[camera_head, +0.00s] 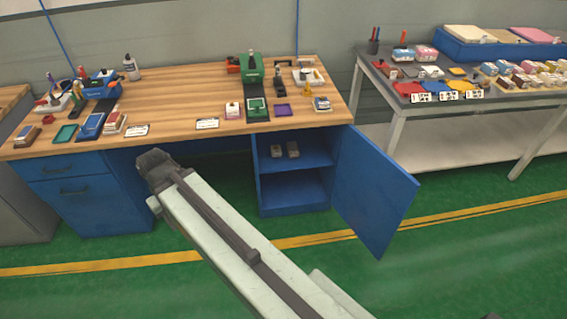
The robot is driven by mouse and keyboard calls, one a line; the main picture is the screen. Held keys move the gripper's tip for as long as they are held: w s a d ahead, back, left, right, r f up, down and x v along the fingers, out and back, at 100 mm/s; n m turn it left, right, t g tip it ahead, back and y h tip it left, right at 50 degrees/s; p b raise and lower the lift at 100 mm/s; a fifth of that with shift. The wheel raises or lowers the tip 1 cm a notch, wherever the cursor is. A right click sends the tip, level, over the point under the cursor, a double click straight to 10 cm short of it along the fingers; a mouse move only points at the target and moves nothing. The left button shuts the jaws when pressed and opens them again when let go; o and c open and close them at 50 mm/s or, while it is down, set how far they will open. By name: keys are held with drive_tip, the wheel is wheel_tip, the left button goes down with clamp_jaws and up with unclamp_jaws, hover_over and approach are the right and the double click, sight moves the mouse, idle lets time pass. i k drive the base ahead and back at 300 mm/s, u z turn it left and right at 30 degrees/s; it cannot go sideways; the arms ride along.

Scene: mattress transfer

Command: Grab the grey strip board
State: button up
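My pale arm reaches from the bottom right up to the left and ends in a dark block (155,165) in front of the wooden workbench (175,88). No fingers can be made out there, and I see nothing held. I cannot identify the grey strip board for certain. Two small grey pieces, a left one (277,151) and a right one (293,149), lie on the upper shelf of the open blue cabinet (291,207). They are to the right of the arm's end and apart from it.
The blue cabinet door (374,192) stands open to the right, jutting out over the green floor. A grey table (398,106) with many small items stands at the right. Stampers, pads and cards lie on the workbench. The floor at the lower left (90,298) is clear.

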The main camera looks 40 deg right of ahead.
sight(292, 149)
drive_tip(key=z, duration=0.25)
drive_tip(key=i, duration=0.75)
drive_tip(key=u, duration=0.25)
drive_tip(key=k, duration=0.75)
drive_tip(key=z, duration=0.15)
drive_tip(key=i, duration=0.95)
drive_tip(key=u, duration=0.05)
